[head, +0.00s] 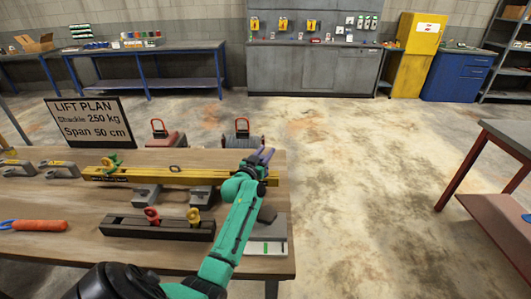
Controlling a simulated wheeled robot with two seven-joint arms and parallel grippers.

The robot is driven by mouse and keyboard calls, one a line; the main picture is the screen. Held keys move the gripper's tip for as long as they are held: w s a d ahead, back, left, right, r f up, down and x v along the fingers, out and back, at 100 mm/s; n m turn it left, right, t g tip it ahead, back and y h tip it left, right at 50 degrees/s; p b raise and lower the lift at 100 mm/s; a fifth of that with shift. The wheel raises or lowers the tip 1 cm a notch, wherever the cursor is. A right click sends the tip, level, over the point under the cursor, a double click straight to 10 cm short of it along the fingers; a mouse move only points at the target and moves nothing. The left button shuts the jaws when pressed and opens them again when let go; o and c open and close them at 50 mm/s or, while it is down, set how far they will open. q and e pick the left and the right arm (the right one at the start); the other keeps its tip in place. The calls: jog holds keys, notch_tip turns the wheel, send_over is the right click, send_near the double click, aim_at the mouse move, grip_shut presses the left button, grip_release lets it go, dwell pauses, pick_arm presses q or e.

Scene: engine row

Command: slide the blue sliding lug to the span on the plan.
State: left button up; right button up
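The plan board (88,122) stands at the back left of the table and reads "Shackle 250 kg, Span 50 cm". I cannot make out the blue sliding lug; the gripper and wrist cover that end of the beam. Whether the fingers hold anything is unclear. My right gripper is not in view.
A dark rack (160,229) with red and yellow shackles stands in front of the beam. An orange-handled tool (38,225) lies at the left. Two weights with red handles (162,136) show behind the table. A white and green item (265,247) lies at the front right.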

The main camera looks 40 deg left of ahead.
pick_arm(q)
grip_shut()
jog(key=shift+f, duration=0.1)
dwell(1.0)
